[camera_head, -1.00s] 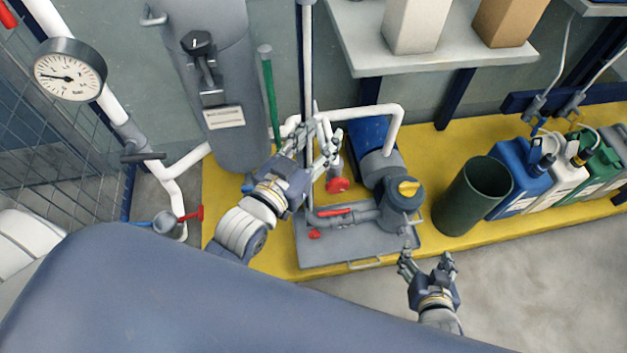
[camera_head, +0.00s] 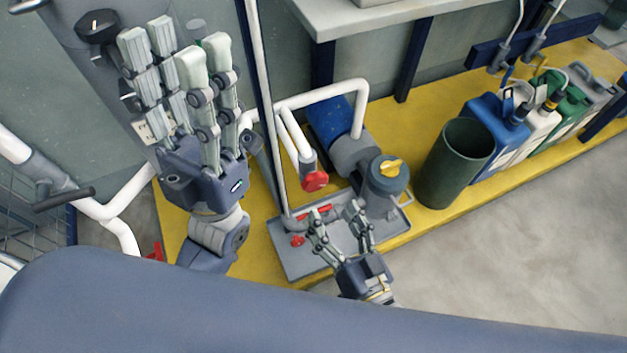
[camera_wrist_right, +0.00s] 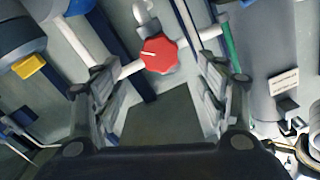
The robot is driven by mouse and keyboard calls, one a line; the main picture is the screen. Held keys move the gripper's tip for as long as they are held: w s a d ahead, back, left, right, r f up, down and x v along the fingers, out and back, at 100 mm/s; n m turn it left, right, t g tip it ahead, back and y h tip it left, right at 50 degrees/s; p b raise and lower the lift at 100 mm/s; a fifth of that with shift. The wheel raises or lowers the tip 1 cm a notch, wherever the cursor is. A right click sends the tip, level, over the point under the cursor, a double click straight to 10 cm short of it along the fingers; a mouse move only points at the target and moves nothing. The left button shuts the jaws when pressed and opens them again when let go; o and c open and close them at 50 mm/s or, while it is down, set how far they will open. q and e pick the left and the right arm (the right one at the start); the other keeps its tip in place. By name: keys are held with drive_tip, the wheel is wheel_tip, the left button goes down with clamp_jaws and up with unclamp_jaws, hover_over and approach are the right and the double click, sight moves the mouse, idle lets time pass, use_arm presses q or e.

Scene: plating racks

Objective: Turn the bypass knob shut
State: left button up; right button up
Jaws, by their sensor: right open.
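A red lobed knob (camera_head: 315,181), which I take to be the bypass knob, sits at the lower end of a white pipe in the middle of the head view. In the right wrist view the red knob (camera_wrist_right: 159,56) faces the camera with a white line on it. My right gripper (camera_head: 333,213) is open and empty, just below the knob in the head view. In the wrist view its fingers stand either side of the knob, apart from it. My left gripper (camera_head: 178,65) is raised close to the head camera, fingers apart, seemingly open and empty.
A grey pump with a yellow-topped cap (camera_head: 391,168) stands right of the knob. A red handle (camera_head: 314,212) and a small red knob (camera_head: 297,241) are on the tray below. A vertical pipe (camera_head: 263,90) runs to the left. A dark green bin (camera_head: 452,165) stands at right.

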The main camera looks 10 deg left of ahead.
sight(317, 185)
drive_tip(key=b+x, duration=0.1)
drive_tip(key=x, duration=0.8)
drive_tip(key=c, duration=1.1)
